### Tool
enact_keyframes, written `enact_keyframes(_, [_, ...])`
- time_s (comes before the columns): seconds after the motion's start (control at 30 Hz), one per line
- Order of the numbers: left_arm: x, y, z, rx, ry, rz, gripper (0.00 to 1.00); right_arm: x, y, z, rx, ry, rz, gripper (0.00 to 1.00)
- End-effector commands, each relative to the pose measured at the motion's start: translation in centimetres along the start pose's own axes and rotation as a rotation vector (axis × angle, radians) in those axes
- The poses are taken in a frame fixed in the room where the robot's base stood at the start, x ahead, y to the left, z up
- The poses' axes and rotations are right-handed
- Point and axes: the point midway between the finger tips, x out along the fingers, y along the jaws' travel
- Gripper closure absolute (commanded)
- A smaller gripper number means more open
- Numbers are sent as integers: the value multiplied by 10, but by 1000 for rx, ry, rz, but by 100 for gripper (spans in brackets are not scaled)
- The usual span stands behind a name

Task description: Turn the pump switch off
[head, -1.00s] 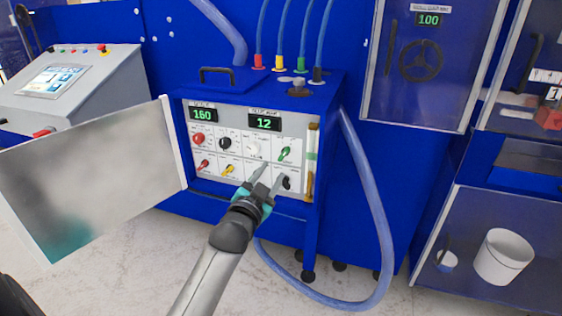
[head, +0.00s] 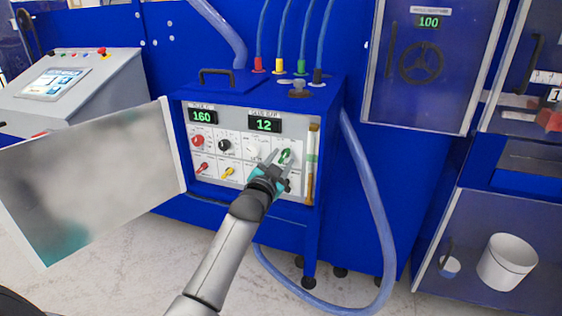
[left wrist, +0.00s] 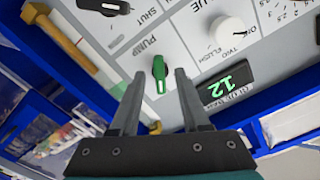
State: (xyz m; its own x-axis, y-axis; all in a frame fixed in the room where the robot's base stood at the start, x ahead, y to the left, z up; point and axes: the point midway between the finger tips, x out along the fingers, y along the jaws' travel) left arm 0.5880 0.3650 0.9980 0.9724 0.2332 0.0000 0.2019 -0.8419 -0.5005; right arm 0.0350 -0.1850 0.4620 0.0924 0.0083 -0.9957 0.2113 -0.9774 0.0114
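The pump switch is a green lever knob (head: 285,155) on the white control panel (head: 230,165) of a blue cabinet. In the left wrist view the same green knob (left wrist: 159,72) sits beside the printed word PUMP. My left gripper (head: 278,157) is open at the panel. In the left wrist view its two fingertips (left wrist: 160,74) stand apart, one on each side of the green knob; I cannot tell whether they touch it. The gripper hides part of the panel's lower right. My right gripper is not in view.
A white dial (head: 252,148), a red knob (head: 198,140) and a black knob (head: 225,145) are close by. An open door (head: 90,180) juts out left. A hose (head: 375,210) hangs at right.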

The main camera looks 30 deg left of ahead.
Motion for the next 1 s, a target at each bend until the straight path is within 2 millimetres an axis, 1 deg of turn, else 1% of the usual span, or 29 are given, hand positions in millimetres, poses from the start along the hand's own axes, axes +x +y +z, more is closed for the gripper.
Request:
enact_keyframes(0.03, [0, 0, 0, 0, 0, 0, 59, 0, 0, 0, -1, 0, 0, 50])
enact_keyframes(0.4, [0, 0, 0, 0, 0, 0, 100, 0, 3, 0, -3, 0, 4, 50])
enact_keyframes(0.83, [0, 0, 0, -2, -1, 0, 100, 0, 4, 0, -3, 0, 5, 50])
enact_keyframes(1.0, [0, 0, 0, -26, -1, 0, 100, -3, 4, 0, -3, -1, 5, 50])
